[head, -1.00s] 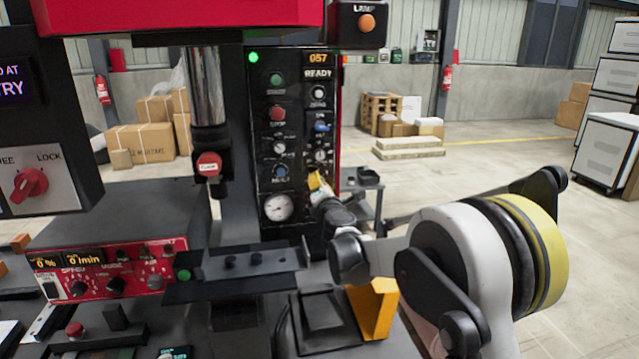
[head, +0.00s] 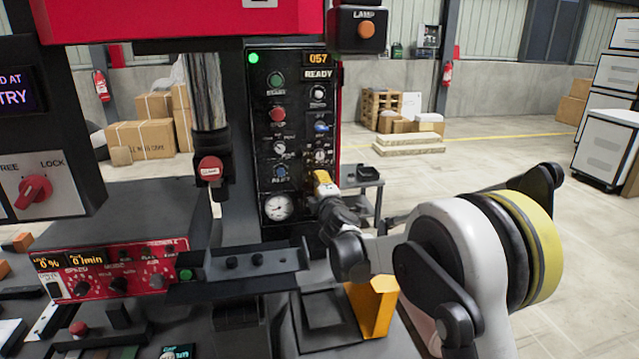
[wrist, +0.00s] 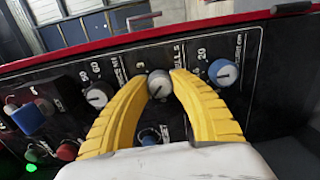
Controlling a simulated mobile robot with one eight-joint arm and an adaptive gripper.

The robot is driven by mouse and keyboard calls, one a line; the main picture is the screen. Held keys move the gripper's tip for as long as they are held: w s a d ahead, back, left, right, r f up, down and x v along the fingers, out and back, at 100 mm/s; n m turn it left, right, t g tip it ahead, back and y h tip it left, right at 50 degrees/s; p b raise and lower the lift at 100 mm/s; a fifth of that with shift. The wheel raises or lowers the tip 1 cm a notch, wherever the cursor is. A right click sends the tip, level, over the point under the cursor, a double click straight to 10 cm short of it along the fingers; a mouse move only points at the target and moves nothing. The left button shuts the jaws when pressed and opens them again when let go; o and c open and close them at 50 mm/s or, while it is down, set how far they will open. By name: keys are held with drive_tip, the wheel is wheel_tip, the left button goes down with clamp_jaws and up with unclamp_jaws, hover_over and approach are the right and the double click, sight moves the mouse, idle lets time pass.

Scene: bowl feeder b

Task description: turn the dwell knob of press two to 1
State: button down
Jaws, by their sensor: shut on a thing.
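The black press panel (head: 297,120) stands at centre in the head view, with a green lamp, a 057 readout and READY. My gripper (head: 322,182) is at its lower right, its yellow fingers at the panel face. In the wrist view my gripper (wrist: 159,88) is shut on a grey knob (wrist: 159,82), one finger on each side. Its label is partly hidden and too small to read, so I cannot confirm that it is the dwell knob or its setting. In the head view my gripper hides this knob.
In the wrist view a grey knob (wrist: 98,95) is to the left, a blue knob (wrist: 222,72) to the right and another blue knob (wrist: 149,137) below. A pressure gauge (head: 277,207) sits low on the panel. A metal bracket (head: 250,262) lies in front.

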idle(0.4)
drive_tip(key=c, duration=1.1)
unclamp_jaws()
drive_tip(key=shift+a, duration=0.1)
drive_tip(key=shift+o, duration=0.2)
drive_tip(key=v, duration=1.2)
